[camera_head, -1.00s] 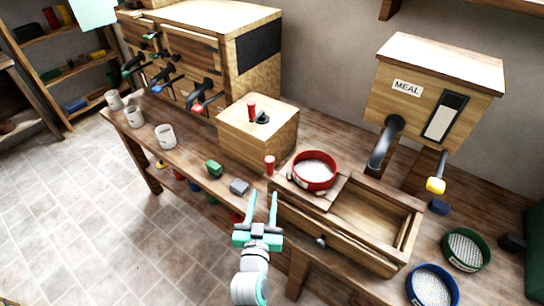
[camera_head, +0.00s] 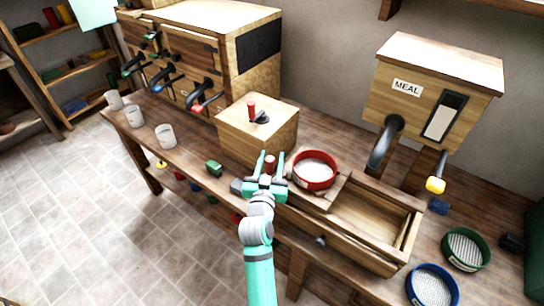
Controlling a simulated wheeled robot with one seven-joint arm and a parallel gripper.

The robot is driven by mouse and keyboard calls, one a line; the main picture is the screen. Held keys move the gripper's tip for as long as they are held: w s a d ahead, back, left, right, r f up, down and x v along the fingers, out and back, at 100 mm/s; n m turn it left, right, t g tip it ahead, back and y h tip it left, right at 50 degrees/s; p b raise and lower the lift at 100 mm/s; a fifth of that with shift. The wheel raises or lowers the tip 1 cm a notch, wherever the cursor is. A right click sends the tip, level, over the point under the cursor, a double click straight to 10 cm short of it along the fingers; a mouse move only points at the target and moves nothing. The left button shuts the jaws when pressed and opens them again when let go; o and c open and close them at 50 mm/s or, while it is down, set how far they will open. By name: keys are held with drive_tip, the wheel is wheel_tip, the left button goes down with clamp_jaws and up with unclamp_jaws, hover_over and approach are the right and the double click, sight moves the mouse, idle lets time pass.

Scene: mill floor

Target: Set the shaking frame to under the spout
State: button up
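The shaking frame (camera_head: 327,201) is a wooden slide at the left part of a long wooden trough on the bench. A red-rimmed sieve (camera_head: 315,184) with pale contents sits on it. A red upright peg (camera_head: 269,164) stands at its left end. My gripper (camera_head: 269,160) is open, its two teal fingers appearing on either side of the peg in the picture. I cannot tell whether they touch it. The dark grey spout (camera_head: 383,145) comes down from the wooden box marked MEAL, right of and behind the sieve.
The trough's right part (camera_head: 370,216) is empty. Green (camera_head: 466,249) and blue (camera_head: 433,286) sieves lie at the right. A wooden box (camera_head: 257,132) with a red-handled crank stands behind my gripper.

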drive_tip(key=shift+w, duration=0.8)
drive_tip(key=shift+c, duration=0.4)
